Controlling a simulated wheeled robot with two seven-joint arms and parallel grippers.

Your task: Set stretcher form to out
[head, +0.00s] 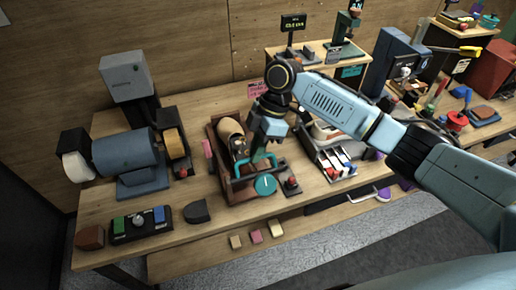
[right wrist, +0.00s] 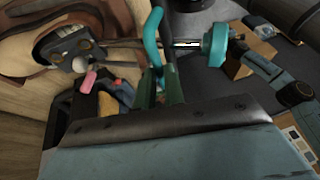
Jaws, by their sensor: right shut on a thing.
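The stretcher form (head: 230,133) is a tan, shoe-shaped block in a brown wooden tray (head: 216,171) near the middle of the bench. A teal handle bar (head: 240,181) and a round teal knob (head: 265,185) sit at the tray's front end. My right gripper (head: 262,158) reaches down over this front end. In the right wrist view its fingers (right wrist: 160,92) are shut on the teal handle (right wrist: 152,38). A metal rod runs from the form's mechanism (right wrist: 70,48) to the teal knob (right wrist: 217,45). My left gripper is not in view.
A blue grinder motor (head: 127,158) stands at the left. A button box (head: 139,223) lies at the front left. A small red-button switch (head: 291,184) is right of the knob. Small blocks (head: 256,236) lie in front.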

